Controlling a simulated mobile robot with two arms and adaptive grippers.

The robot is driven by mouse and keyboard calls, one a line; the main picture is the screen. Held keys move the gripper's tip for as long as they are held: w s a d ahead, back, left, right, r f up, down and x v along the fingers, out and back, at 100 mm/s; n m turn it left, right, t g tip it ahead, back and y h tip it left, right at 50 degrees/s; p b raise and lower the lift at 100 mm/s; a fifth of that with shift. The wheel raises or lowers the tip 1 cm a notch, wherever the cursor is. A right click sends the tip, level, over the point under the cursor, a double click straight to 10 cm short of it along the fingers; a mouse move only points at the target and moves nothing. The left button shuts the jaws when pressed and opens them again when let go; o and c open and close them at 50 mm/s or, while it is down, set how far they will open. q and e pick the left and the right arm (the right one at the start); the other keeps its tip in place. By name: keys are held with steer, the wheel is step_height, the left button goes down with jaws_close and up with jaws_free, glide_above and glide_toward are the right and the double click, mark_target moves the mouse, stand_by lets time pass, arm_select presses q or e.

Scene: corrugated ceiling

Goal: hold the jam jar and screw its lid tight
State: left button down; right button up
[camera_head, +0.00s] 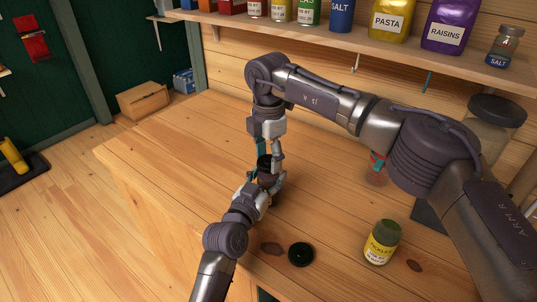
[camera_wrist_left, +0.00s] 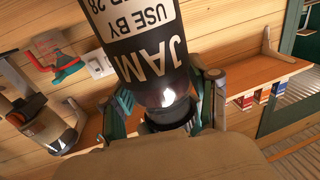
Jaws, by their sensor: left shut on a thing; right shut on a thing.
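The dark jam jar (camera_head: 266,180) is held upright above or on the wooden worktop, between my two grippers. My left gripper (camera_head: 270,187) comes from below and is shut around the jar's body. My right gripper (camera_head: 269,150) points down from above and is shut at the jar's dark top, where the lid (camera_head: 264,162) shows partly between the fingers. The fingers hide much of jar and lid, so I cannot tell how the lid sits.
A dark round disc (camera_head: 300,254) lies on the worktop (camera_head: 180,150) near the front. A shelf (camera_head: 340,42) of packets and jars runs along the back. The worktop's left side is clear.

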steer(key=shift+f, duration=0.3)
steer(key=m, duration=0.5)
steer(key=shift+m, duration=0.3)
steer(key=m, duration=0.5)
steer(key=shift+f+m, duration=0.1)
steer(key=shift+m, duration=1.4)
steer(key=o, duration=0.8)
steer(key=shift+c, duration=0.2)
